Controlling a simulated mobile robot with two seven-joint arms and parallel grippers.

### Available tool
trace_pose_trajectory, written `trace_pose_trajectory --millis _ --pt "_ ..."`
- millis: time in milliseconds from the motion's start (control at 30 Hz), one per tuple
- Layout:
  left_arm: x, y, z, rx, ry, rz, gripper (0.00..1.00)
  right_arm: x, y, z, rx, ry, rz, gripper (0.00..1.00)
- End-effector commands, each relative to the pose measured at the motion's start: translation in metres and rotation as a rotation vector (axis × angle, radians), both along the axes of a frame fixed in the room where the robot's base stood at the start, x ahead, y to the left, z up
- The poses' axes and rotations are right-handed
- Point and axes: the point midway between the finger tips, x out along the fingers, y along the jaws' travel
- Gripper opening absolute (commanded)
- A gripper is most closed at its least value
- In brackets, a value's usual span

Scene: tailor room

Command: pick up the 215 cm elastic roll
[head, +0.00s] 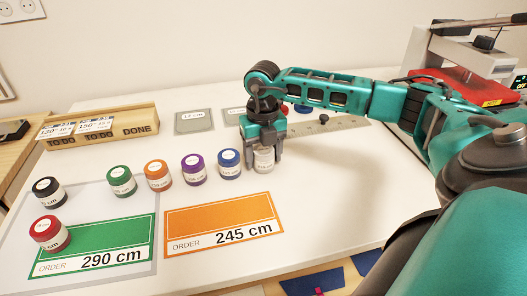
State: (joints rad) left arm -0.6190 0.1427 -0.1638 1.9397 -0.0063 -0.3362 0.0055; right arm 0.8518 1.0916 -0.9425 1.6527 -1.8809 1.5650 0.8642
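A pale grey-white roll (264,160) stands upright at the right end of a row of elastic rolls, apparently on the table; its label is too small to read. My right gripper (264,153) points down over it, with one finger on each side. I cannot tell whether the fingers press on it or only surround it. The other rolls in the row are blue (229,164), purple (194,169), orange (157,175) and green (121,181); their lengths are unreadable. My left gripper is out of view.
A black roll (48,193) and a red roll (49,233) stand at the left by the green 290 cm order card (95,247). An orange 245 cm card (222,222) lies in front. A wooden card holder (100,128) is behind. The table's right-front area is clear.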

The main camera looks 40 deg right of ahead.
Motion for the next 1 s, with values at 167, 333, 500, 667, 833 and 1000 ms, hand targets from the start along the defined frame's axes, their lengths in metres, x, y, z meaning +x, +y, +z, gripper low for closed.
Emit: trace_pose_trajectory --millis 167,333,500,667,833,1000 --pt "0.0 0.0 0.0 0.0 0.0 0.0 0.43 0.0 0.0 0.0 0.0 0.0 0.0 0.47" --pt "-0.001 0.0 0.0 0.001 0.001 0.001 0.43 0.0 0.0 0.0 0.0 0.0 0.0 0.31" --pt "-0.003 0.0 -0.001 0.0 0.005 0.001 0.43 0.0 0.0 0.001 0.0 0.0 0.0 0.25" --pt "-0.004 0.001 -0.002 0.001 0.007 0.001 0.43 0.0 0.0 0.002 0.0 -0.001 0.0 0.25" --pt "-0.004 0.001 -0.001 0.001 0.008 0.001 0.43 0.0 0.0 0.013 0.001 -0.001 -0.001 0.25" --pt "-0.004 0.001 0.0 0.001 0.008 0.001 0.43 0.001 0.0 0.042 0.0 -0.004 0.0 0.25"
